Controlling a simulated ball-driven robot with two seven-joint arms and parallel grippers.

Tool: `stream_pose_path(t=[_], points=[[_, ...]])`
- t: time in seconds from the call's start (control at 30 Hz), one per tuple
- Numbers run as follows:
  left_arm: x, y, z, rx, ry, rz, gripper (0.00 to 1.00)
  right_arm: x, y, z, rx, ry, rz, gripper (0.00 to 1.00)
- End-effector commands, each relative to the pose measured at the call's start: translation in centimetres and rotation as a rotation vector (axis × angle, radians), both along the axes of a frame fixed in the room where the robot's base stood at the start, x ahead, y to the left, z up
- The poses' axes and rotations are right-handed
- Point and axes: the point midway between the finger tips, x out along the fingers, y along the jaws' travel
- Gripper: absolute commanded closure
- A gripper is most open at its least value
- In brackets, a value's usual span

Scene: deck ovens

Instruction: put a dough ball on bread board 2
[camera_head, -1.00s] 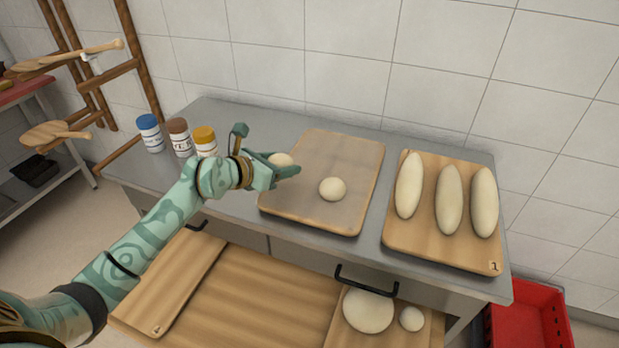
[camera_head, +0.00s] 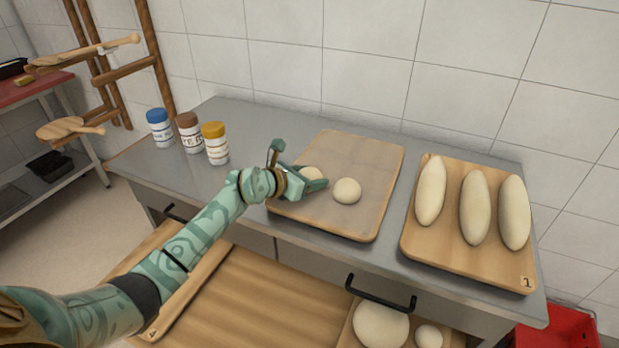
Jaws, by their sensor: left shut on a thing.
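The middle board's number is not readable. The board at right (camera_head: 458,252) is marked 1 and carries three long loaves (camera_head: 475,207). My right gripper is not in view.
Three jars with blue, brown and yellow lids (camera_head: 190,134) stand at the counter's back left. A red crate (camera_head: 560,332) is at lower right.

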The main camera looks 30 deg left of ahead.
Motion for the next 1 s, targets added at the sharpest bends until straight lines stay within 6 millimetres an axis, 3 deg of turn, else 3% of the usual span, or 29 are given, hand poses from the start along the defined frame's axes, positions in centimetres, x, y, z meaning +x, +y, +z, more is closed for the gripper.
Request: stream_pose_path(t=[0.1,0.13,0.2,0.57,1.0], points=[[0.0,0.0,-0.3,0.0,0.0,0.0,0.64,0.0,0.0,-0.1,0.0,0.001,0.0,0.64],[0.0,0.0,-0.3,0.0,0.0,0.0,0.37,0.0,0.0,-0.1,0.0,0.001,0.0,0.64],[0.0,0.0,-0.3,0.0,0.0,0.0,0.2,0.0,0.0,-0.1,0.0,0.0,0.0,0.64],[-0.3,0.1,0.3,0.001,0.0,0.001,0.2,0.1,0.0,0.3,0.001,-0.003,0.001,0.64],[-8.5,2.9,4.1,0.002,0.0,-0.001,0.2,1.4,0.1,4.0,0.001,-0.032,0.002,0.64]])
